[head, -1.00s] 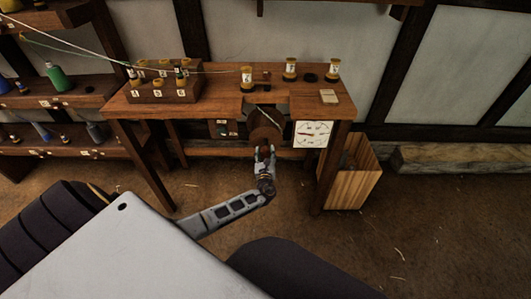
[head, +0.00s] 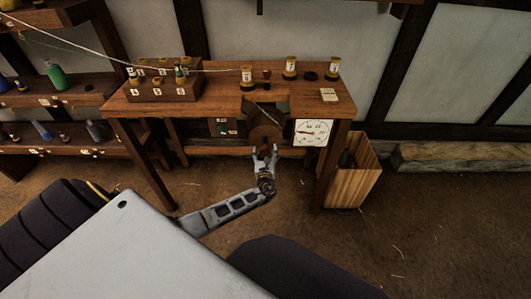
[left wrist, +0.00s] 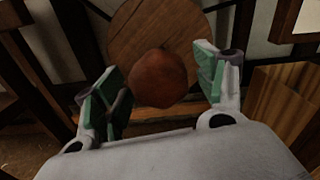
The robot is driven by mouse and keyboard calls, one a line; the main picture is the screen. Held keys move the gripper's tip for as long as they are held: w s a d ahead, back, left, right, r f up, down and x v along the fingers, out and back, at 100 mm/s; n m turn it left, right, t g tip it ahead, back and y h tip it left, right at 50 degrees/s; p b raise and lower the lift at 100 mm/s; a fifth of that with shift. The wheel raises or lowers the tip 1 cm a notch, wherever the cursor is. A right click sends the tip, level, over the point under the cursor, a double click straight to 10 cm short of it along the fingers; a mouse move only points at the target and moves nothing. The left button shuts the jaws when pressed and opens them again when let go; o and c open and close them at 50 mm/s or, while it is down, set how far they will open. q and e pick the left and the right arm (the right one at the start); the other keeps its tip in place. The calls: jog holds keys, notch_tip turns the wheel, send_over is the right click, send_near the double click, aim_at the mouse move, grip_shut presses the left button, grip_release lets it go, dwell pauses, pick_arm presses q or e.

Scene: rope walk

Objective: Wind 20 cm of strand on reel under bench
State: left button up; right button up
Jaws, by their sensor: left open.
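The reel (head: 265,132) is a brown wooden disc under the bench (head: 215,106), below a notch in its top. In the left wrist view the reel's disc (left wrist: 150,28) has a reddish-brown rounded knob (left wrist: 158,78) in front. My left gripper (head: 265,151) is open at the reel's near side. Its green-padded fingers (left wrist: 160,75) stand apart on either side of the knob, with gaps visible. A pale strand (head: 75,45) runs from the upper left down to the bench top. My right gripper is not in view.
A white dial (head: 313,132) hangs on the bench front, right of the reel. A wooden bin (head: 352,180) stands by the right legs. Labelled spools and a rack (head: 163,92) sit on the bench. Shelves stand at left. The floor in front is mostly clear.

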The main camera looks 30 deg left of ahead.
pick_arm(q)
jog(key=v, duration=1.2)
dwell(0.4)
jog(key=shift+s+a, duration=0.1)
dwell(0.5)
jog(key=s+d+f+n+g+h, duration=0.1)
jog(key=s+f+n+g+h, duration=0.2)
jog(key=f+n, duration=0.5)
jog(key=s+d+f+n+g+h, duration=0.2)
jog(key=f+n+g, duration=0.25)
jog(key=n, duration=0.75)
jog(key=s+d+f+n+g+h, duration=0.2)
jog(key=s+d+f, duration=0.2)
jog(key=s, duration=0.6)
jog(key=s+d+f+n+g+h+p, duration=0.1)
jog(key=s+d+f+n+g+h, duration=0.2)
jog(key=s, duration=0.7)
jog(key=d+f, duration=0.2)
jog(key=d, duration=0.1)
jog(key=shift+s+d+f+g, duration=0.15)
jog(key=shift+s+d+g, duration=0.2)
jog(key=shift+d, duration=0.05)
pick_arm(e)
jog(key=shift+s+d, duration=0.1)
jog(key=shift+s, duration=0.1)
pick_arm(q)
jog(key=shift+p, duration=0.35)
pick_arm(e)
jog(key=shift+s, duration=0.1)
